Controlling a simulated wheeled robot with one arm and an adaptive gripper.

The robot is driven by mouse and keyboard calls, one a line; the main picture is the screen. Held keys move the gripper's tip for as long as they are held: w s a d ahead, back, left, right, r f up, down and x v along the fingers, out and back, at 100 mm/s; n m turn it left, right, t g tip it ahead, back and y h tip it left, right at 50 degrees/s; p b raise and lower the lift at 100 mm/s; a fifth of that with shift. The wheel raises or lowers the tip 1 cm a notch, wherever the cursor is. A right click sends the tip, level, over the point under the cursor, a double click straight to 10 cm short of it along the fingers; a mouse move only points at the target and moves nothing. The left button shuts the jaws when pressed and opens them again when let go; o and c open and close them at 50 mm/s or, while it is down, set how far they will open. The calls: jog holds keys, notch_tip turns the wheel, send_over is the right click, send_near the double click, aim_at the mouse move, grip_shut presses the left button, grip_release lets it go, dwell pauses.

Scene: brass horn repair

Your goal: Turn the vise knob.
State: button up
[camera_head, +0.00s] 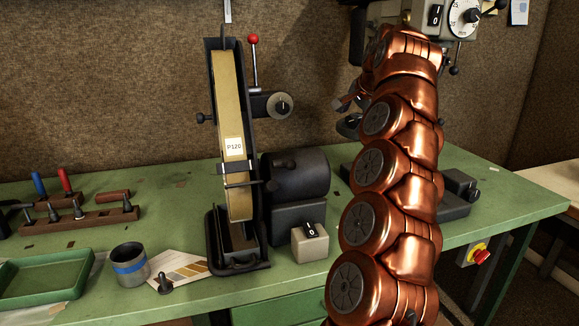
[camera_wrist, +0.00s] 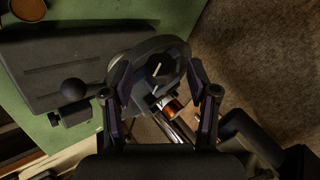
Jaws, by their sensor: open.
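In the wrist view, a dark round knob (camera_wrist: 157,67) with a white pointer line sits on a rounded dark grey plate, which I take to be the vise part. My gripper (camera_wrist: 156,76) is open, with one finger on each side of the knob. I cannot tell whether the fingers touch it. In the head view, my copper arm covers most of this spot. Only a bit of my gripper (camera_head: 348,102) shows left of the arm, above a dark rounded part (camera_head: 349,125). The knob is hidden there.
A belt sander (camera_head: 233,150) stands left of my arm, and a grey cup (camera_head: 130,266) and green tray (camera_head: 45,277) are at the bench's left. In the wrist view, a black ball handle (camera_wrist: 73,90) is left of the fingers and a shiny column (camera_wrist: 175,122) lies below them.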

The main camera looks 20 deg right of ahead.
jog(key=d+v, duration=0.1)
jog(key=v, duration=0.5)
jog(key=s+a+n+g+y+p, duration=0.15)
jog(key=a+n, duration=0.25)
jog(key=a, duration=0.4)
jog(key=s+a+n+g+y+p, duration=0.1)
jog(key=s+a+n+p, duration=0.15)
jog(key=a, duration=0.65)
jog(key=s+a+f+n+g+p, duration=0.2)
jog(key=s+a+f+n+p, duration=0.1)
jog(key=s+a, duration=0.5)
jog(key=shift+s+f+n, duration=0.4)
jog(key=shift+f+n, duration=0.45)
jog(key=shift+f, duration=0.45)
